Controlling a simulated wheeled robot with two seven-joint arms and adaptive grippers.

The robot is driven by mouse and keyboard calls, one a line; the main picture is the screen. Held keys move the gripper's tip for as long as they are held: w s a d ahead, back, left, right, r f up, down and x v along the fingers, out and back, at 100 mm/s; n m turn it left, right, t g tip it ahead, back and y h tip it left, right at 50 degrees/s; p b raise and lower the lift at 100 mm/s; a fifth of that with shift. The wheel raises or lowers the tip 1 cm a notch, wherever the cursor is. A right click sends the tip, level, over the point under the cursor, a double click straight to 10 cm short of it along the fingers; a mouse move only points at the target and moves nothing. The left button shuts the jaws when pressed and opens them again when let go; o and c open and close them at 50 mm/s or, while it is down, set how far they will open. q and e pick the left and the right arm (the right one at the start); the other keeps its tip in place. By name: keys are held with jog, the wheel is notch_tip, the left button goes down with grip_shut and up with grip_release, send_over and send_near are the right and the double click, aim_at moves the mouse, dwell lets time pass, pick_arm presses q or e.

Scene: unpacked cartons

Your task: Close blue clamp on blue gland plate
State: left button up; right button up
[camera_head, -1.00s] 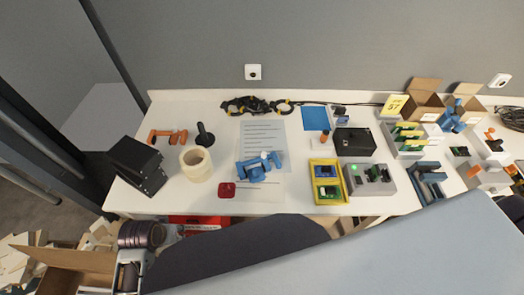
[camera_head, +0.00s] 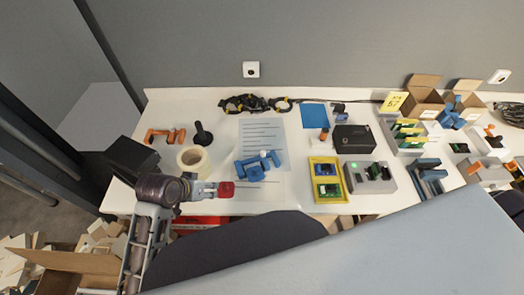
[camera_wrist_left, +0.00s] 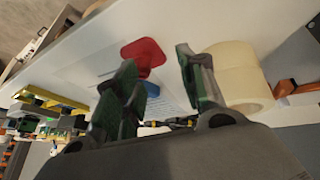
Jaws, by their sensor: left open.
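A blue clamp-like piece with pale parts (camera_head: 258,165) lies on a printed sheet in the middle of the table. I cannot tell clamp from gland plate in it, or whether the clamp is closed. In the left wrist view a bit of blue (camera_wrist_left: 152,89) shows, partly hidden by a finger. My left gripper (camera_head: 212,188) is open, left of and below the blue piece, at the left side of a red piece (camera_head: 227,189). In the left wrist view the red piece (camera_wrist_left: 146,52) shows beyond the gap between the open fingers (camera_wrist_left: 157,62). My right gripper is not in view.
A tape roll (camera_head: 194,159) stands close behind my left gripper, with a black upright piece (camera_head: 203,134) and orange clamp (camera_head: 165,136) behind. A yellow tray (camera_head: 325,181) and grey box (camera_head: 370,178) stand to the right. Black cables (camera_head: 245,103) lie at the back.

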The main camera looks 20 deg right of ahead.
aim_at(263, 152)
pick_arm(q)
jog(key=w+d+r+m+g, duration=0.1)
jog(key=w+d+r+m, duration=0.3)
jog(key=d, duration=0.4)
jog(key=w+d+r+m+g, duration=0.1)
jog(key=w+d+r+m, duration=0.4)
jog(key=d, duration=0.4)
jog(key=shift+w+d+r+g, duration=0.25)
jog(key=shift+r+g, duration=0.15)
jog(key=shift+r, duration=0.25)
jog(key=shift+f, duration=0.2)
jog(key=shift+d+b+x, duration=0.2)
jog(key=shift+b+x, duration=0.15)
jog(key=shift+x, duration=6.4)
jog(key=shift+r, duration=0.1)
jog(key=shift+c, duration=0.4)
grip_shut()
